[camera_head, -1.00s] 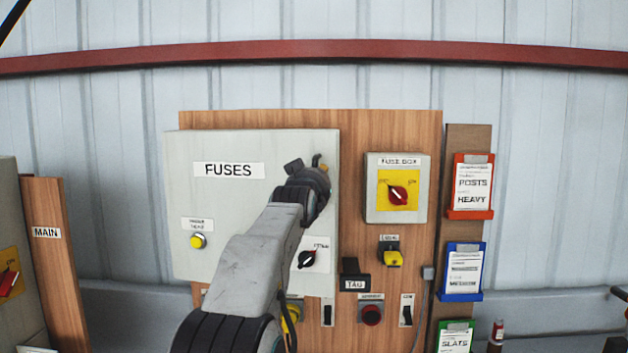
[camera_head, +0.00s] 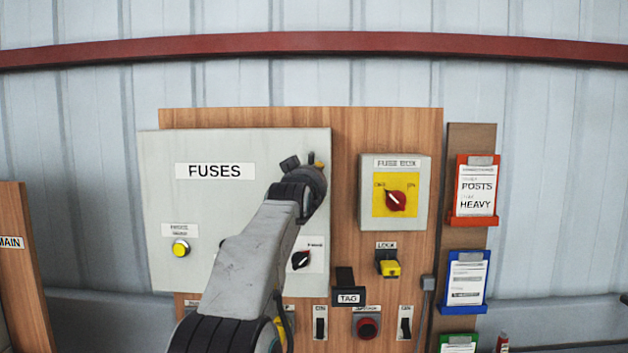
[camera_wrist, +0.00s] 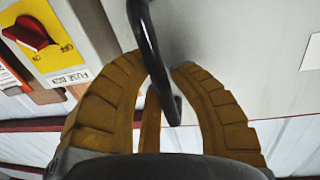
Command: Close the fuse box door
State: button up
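The fuse box door (camera_head: 190,265) is the large light-grey panel labelled FUSES, left of centre in the head view. It looks close to parallel with the wooden board behind it; I cannot tell whether a gap is left. Its black handle (camera_wrist: 150,45) is a curved bar near the door's upper right. In the wrist view my gripper (camera_wrist: 158,68) has its brown fingers on both sides of this handle, tips close against it, and looks shut on it. In the head view my gripper (camera_head: 305,180) is at the door's right edge, and my arm hides the lower middle of the door.
Right of the door, a grey switch box (camera_head: 425,190) with a red knob is mounted on the wooden board (camera_head: 340,125). A yellow lock (camera_head: 389,267), black tag holder (camera_head: 345,280) and red button (camera_head: 367,328) sit below. Coloured document holders (camera_head: 475,187) hang farther right.

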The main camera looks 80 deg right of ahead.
jog(key=o, duration=0.5)
jog(key=shift+a, duration=0.1)
jog(key=shift+w+a, duration=0.2)
jog(key=shift+a, duration=2.75)
jog(key=shift+w+a, duration=0.15)
jog(key=shift+a, duration=2.8)
